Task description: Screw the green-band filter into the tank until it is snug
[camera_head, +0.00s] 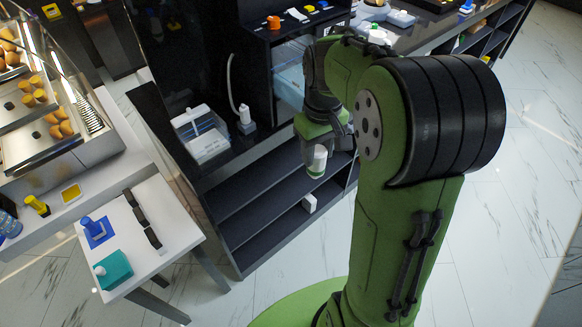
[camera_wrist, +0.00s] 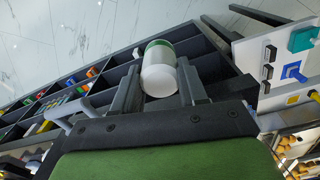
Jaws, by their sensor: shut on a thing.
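The green-band filter (camera_head: 317,161) is a white cylinder with a green band. It hangs below my gripper (camera_head: 321,146) in the head view, in front of the dark shelf unit. In the wrist view the filter (camera_wrist: 159,73) sits between the two fingers of my gripper (camera_wrist: 158,88), which is shut on it. Its white rounded end faces the camera and the green band is at the far end. A clear box with white edges (camera_head: 201,134), which looks like the tank, stands on the dark counter left of my gripper, apart from the filter. Its threaded opening cannot be made out.
A white dispenser with a hose (camera_head: 246,120) stands right of the clear box. Dark open shelves (camera_head: 260,205) lie below, with a small white item (camera_head: 309,203) on them. A white side table (camera_head: 155,230) at lower left holds a teal box (camera_head: 114,270) and a blue fixture (camera_head: 97,232).

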